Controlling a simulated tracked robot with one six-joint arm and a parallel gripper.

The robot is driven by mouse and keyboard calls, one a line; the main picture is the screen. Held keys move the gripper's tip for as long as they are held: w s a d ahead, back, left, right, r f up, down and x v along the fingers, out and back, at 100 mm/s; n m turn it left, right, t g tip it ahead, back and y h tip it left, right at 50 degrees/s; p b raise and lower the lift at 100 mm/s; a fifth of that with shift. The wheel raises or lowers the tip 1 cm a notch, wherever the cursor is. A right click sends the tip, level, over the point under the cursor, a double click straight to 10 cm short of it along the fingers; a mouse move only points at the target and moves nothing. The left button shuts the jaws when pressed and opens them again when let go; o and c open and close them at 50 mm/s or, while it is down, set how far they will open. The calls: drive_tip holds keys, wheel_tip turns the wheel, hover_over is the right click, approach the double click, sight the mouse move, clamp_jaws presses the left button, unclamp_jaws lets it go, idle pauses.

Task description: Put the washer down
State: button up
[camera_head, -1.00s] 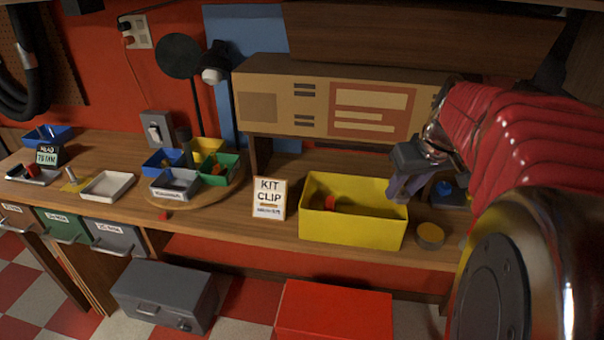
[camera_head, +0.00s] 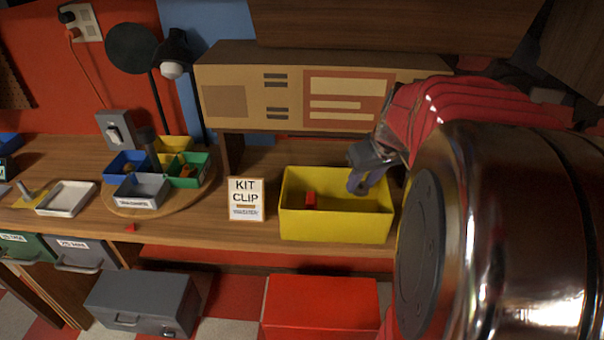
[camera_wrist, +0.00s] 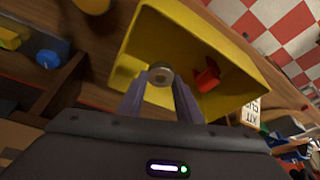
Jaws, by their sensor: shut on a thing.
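A grey washer (camera_wrist: 160,75) with a hole in its middle shows between my gripper's fingertips in the wrist view. My gripper (camera_head: 357,188) is shut on it, at the right part of the yellow bin (camera_head: 335,222). In the wrist view, my gripper (camera_wrist: 160,84) has the bin's yellow wall (camera_wrist: 150,38) around and below the washer. I cannot tell how high the washer is above the bin's floor. A red part (camera_head: 311,200) lies in the bin to the left of my gripper; it also shows in the wrist view (camera_wrist: 206,75). The washer is hidden in the head view.
A KIT CLIP card (camera_head: 246,199) stands left of the bin. A round board (camera_head: 160,196) carries several small coloured trays. A white tray (camera_head: 67,198) lies farther left. A cardboard box (camera_head: 240,95) sits on a shelf behind the bin. Bench room is clear between card and trays.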

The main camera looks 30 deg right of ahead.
sight(360, 196)
drive_tip(key=shift+f, duration=2.4)
drive_tip(key=shift+f, duration=1.85)
drive_tip(key=shift+f, duration=0.6)
drive_tip(key=o, duration=1)
drive_tip(key=shift+o, duration=0.2)
